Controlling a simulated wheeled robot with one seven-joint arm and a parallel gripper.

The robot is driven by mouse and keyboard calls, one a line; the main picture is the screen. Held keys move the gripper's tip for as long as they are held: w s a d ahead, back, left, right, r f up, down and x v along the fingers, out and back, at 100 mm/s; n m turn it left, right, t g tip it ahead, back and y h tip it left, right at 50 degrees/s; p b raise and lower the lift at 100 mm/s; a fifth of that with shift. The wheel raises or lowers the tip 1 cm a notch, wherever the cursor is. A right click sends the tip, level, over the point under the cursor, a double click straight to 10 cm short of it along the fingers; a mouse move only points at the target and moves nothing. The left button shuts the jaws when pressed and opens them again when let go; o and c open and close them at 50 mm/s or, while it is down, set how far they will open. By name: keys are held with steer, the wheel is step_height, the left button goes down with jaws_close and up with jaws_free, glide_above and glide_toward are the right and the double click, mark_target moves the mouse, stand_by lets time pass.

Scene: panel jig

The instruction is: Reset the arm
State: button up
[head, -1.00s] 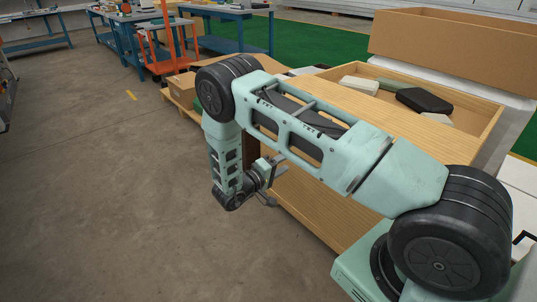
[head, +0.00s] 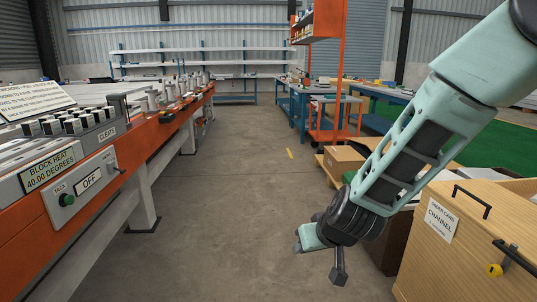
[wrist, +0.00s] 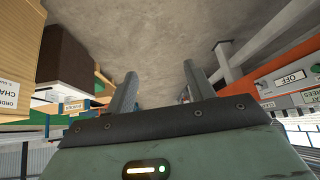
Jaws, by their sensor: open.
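My arm comes in from the upper right of the head view and slopes down to a dark joint over the aisle. The end of the arm is foreshortened there, and I cannot make out the fingers clearly. In the wrist view my gripper (wrist: 162,88) shows two dark fingers spread wide apart. Nothing is between them but a view of bare concrete floor. My gripper touches nothing that I can see.
An orange and white bench (head: 150,140) with a control box reading OFF (head: 88,182) runs along the left. A wooden cabinet (head: 440,250) labelled CHANNEL stands at the right, near my arm. A cardboard box (head: 343,158) is behind. The concrete aisle (head: 240,200) between is clear.

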steer(key=s+a+r+n+g+y, duration=0.1)
steer(key=s+a+r+n+g, duration=0.15)
steer(key=s, duration=0.55)
steer(key=s+a+r+n+g+y, duration=0.1)
steer(key=s+r+g, duration=0.15)
steer(key=s, duration=0.65)
steer(key=s+d+r+n+g+h, duration=0.1)
steer(key=s+d+h, duration=0.1)
steer(key=s+d, duration=0.3)
steer(key=s+d+r+g+h, duration=0.1)
steer(key=s+d, duration=0.1)
steer(key=s, duration=0.5)
step_height(320, 180, up, 17)
steer(key=p, duration=1.7)
steer(key=shift+d+h, duration=0.25)
steer(key=shift+h, duration=0.05)
steer(key=shift+w, duration=0.1)
